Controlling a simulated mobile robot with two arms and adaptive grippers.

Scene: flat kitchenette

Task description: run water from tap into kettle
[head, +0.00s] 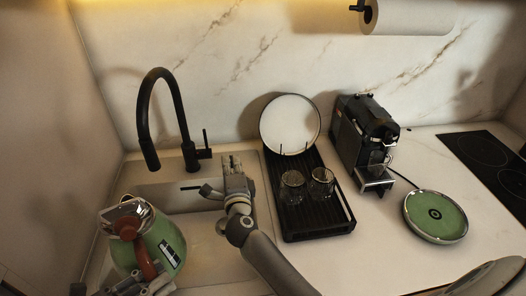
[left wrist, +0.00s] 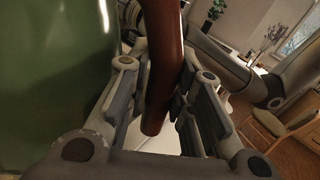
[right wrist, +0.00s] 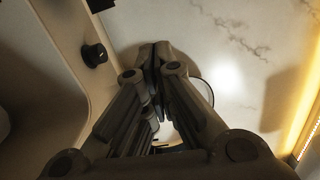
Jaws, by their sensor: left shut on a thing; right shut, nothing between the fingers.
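The green kettle (head: 160,243) with a shiny metal top and a red-brown handle (head: 143,257) is at the lower left, in front of the sink. My left gripper (head: 150,284) is shut on the handle; the left wrist view shows the handle (left wrist: 160,70) between its fingers and the green body (left wrist: 50,70) beside it. The black tap (head: 150,110) arches over the sink (head: 170,197), with its lever (head: 205,145) on the right of its base. My right gripper (head: 232,162) is shut and empty, just right of the lever. I cannot see any water running.
A black drying rack (head: 318,222) with a plate (head: 290,124) and two glasses (head: 292,186) stands right of my right gripper. Further right are a coffee machine (head: 365,135), the round green kettle base (head: 435,216) and a black hob (head: 490,160). A wall closes off the left.

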